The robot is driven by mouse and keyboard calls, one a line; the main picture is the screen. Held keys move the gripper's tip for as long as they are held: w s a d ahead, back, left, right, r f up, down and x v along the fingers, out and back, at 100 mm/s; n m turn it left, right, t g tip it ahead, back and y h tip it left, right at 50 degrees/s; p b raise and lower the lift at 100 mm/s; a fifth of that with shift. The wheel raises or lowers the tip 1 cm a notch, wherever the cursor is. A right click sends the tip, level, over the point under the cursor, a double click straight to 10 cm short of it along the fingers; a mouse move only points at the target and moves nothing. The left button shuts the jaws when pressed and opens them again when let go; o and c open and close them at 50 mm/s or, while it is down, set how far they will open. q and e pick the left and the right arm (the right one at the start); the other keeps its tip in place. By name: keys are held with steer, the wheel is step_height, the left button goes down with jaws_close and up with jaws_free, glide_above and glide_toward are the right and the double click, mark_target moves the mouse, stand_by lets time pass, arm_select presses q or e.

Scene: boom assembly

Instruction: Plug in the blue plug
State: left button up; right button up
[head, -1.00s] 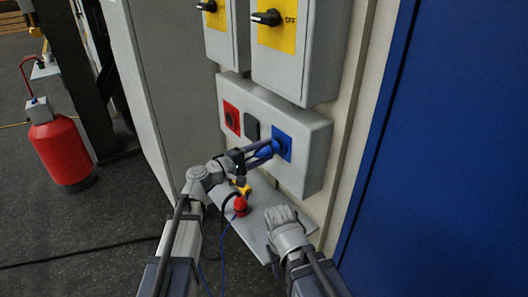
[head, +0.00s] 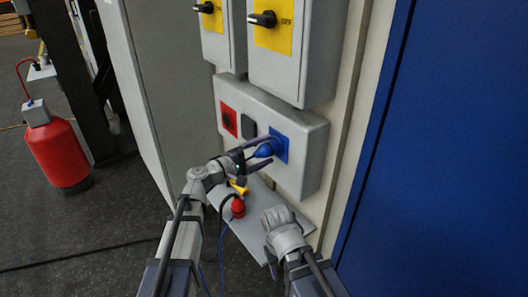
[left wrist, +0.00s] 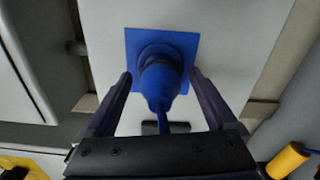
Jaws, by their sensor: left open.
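The blue plug (head: 264,150) sits at the blue socket (head: 281,144) on the grey box and points into it. In the left wrist view the plug (left wrist: 160,82) is centred over the square blue socket plate (left wrist: 188,43), with its cable end toward my gripper. How deep it sits is hidden by its body. My left gripper (left wrist: 161,76) is open, with one finger on each side of the plug and gaps between. It also shows in the head view (head: 258,146). My right gripper (head: 275,218) is low near the shelf, with no object visible in it; its jaws are unclear.
A red socket (head: 228,118) and a dark cover (head: 248,126) are left of the blue socket. A red plug (head: 238,207) and a yellow plug (head: 239,187) are on the grey shelf (head: 250,229) below. Switch boxes (head: 287,62) hang above. A red extinguisher (head: 58,150) stands left.

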arm_select(q)
steer(key=shift+v, duration=3.95)
